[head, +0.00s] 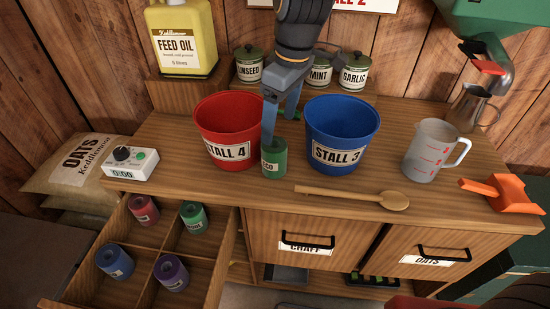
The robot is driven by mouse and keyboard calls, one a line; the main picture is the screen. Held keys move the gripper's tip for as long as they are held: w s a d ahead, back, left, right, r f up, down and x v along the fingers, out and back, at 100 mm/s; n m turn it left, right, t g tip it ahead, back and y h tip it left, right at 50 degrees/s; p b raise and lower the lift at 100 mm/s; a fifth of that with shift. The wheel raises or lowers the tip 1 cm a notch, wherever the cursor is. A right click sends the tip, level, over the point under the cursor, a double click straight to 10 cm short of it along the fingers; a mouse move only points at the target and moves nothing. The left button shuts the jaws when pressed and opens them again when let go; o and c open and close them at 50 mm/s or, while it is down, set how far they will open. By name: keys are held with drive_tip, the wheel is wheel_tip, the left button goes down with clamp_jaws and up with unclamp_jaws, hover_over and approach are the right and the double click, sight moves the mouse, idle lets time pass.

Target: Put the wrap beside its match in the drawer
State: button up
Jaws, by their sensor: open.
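A green wrap (273,162) with a partly readable label stands upright on the counter, between the red and blue buckets and a little in front of them. My gripper (279,132) is open and points down from above. Its nearer finger overlaps the top of the wrap in the picture; I cannot tell whether it touches. The open drawer (232,262) at the lower left is split by dividers into compartments. It holds a red wrap (143,210) back left, another green wrap (193,217) back right, a blue wrap (114,260) front left and a purple wrap (171,272) front right.
The red STALL 4 bucket (225,122) and blue STALL 3 bucket (341,128) flank the gripper closely. A timer (130,164) stands at the counter's left edge.

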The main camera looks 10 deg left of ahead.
sight(276, 140)
drive_tip(key=shift+w+a+f+p, duration=0.15)
drive_tip(key=shift+f+p, duration=0.2)
drive_tip(key=shift+f, duration=0.85)
drive_tip(key=shift+w+a+f+p, duration=0.15)
drive_tip(key=shift+f+p, duration=0.25)
drive_tip(key=shift+f, duration=0.75)
drive_tip(key=shift+w+a+f+p, duration=0.1)
drive_tip(key=shift+a+f+p, duration=0.2)
drive_tip(key=shift+f, duration=0.9)
drive_tip(key=shift+d, duration=0.1)
drive_tip(key=c, duration=1.6)
drive_tip(key=shift+s+r, duration=0.1)
